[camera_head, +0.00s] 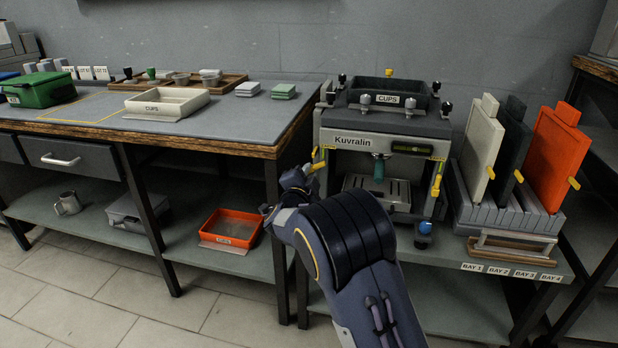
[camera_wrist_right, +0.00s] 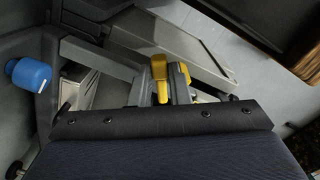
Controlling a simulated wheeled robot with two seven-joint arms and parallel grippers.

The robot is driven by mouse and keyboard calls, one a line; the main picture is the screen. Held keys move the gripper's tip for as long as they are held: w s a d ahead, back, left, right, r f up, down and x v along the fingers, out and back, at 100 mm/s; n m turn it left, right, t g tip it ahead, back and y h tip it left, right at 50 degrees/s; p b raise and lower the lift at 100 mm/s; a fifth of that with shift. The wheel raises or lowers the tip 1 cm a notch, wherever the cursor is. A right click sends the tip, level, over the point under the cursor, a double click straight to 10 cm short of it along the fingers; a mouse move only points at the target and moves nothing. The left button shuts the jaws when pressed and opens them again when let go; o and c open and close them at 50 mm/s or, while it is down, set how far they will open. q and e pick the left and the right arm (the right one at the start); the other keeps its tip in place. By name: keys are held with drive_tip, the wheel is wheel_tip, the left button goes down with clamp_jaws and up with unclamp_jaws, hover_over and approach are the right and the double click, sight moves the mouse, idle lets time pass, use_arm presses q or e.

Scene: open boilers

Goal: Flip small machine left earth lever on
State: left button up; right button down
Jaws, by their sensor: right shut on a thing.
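The small machine (camera_head: 352,143), labelled Kuvralin, stands on the bench right of centre in the head view. Its left yellow lever (camera_head: 318,167) sticks out at the machine's left front side. My right gripper (camera_head: 309,172) is at this lever and shut on it, with its fingers partly hidden by my wrist. In the right wrist view the yellow lever (camera_wrist_right: 159,77) shows beyond the dark edge of my gripper body, which hides much of the jaws. Another yellow lever (camera_head: 436,184) is on the machine's right side. My left gripper is not in view.
A blue knob (camera_head: 425,228) is low at the machine's right front and also shows in the right wrist view (camera_wrist_right: 29,75). A rack (camera_head: 512,213) with upright grey, black and orange panels stands close on the right. An orange tray (camera_head: 231,228) is on the lower shelf.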

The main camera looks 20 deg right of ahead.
drive_tip(key=shift+w+a+r+m+b, duration=0.1)
drive_tip(key=shift+r+m+b, duration=0.2)
drive_tip(key=shift+m+b, duration=0.6)
drive_tip(key=shift+a+r+m+b, duration=0.1)
drive_tip(key=shift+r+m+b, duration=0.3)
drive_tip(key=shift+m, duration=0.75)
drive_tip(key=shift+w+a+r+m+b, duration=0.1)
drive_tip(key=shift+r+m+b, duration=0.1)
drive_tip(key=shift+m+b, duration=0.75)
drive_tip(key=c, duration=1.4)
unclamp_jaws()
drive_tip(key=shift+o, duration=0.2)
drive_tip(key=p+v, duration=0.2)
drive_tip(key=v, duration=0.6)
